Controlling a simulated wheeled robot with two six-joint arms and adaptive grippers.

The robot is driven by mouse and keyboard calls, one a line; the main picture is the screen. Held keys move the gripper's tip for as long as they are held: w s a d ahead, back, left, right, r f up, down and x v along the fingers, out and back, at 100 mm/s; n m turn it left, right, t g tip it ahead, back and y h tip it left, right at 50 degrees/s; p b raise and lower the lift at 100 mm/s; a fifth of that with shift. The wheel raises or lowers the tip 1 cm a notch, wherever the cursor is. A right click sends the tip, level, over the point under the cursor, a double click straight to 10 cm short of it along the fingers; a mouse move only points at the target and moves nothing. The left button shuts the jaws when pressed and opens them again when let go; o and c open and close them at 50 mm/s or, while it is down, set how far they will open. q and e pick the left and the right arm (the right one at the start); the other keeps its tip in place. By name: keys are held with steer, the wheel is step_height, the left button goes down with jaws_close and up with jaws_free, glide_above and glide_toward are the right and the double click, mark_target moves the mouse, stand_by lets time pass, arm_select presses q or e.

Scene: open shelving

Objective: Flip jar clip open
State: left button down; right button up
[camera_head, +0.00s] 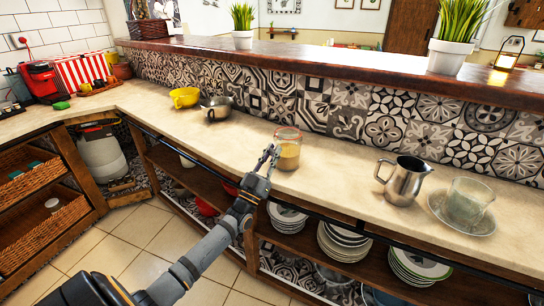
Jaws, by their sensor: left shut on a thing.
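A glass jar (288,152) with yellowish contents stands upright on the counter. A reddish ring shows around its top. My left gripper (272,152) is at the jar's left side, near the upper part, with its fingers shut on the jar's clip. The clip itself is too small and too covered by the fingers to make out. Whether the lid is raised cannot be told. My right gripper is not in view.
On the counter (340,185), a metal pitcher (404,182) and a glass on a saucer (466,202) stand to the right. A yellow bowl (185,97) and a dark pan (216,108) stand left. A tiled wall rises behind. Stacked plates (343,240) fill the shelf below.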

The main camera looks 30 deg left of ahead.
arm_select(q)
steer(key=c, duration=1.3)
jaws_free()
steer(key=v, duration=1.2)
